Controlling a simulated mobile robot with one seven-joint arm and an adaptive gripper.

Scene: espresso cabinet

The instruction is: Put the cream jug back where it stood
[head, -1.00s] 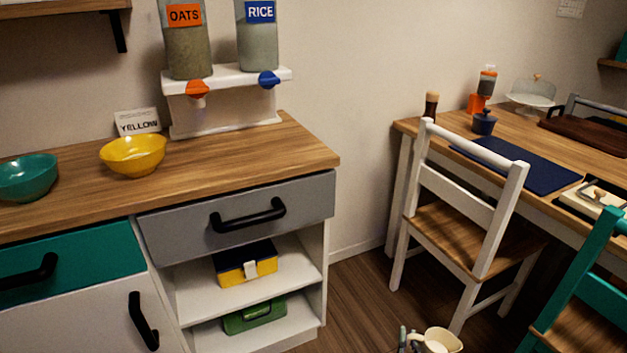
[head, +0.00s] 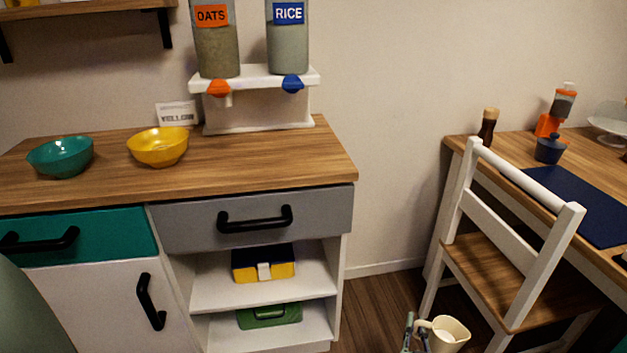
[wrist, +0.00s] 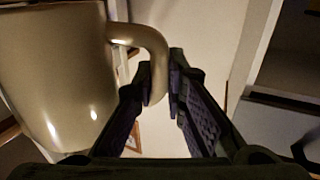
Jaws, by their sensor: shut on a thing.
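The cream jug (head: 449,334) shows at the bottom of the head view, to the right of my gripper (head: 415,339), in front of the white chair. In the wrist view the jug's body (wrist: 55,75) fills the left side. Its curved handle (wrist: 152,48) lies between the fingertips of my gripper (wrist: 168,82), which are closed on it. The jug looks about upright in the head view, with its open mouth upward. Its base is cut off by the frame edge.
A wooden counter (head: 262,168) at left bears a teal bowl (head: 61,156), a yellow bowl (head: 158,147) and a cereal dispenser (head: 258,122). A white chair (head: 520,255) stands at a table with a blue mat (head: 590,205). Floor shows between counter and chair.

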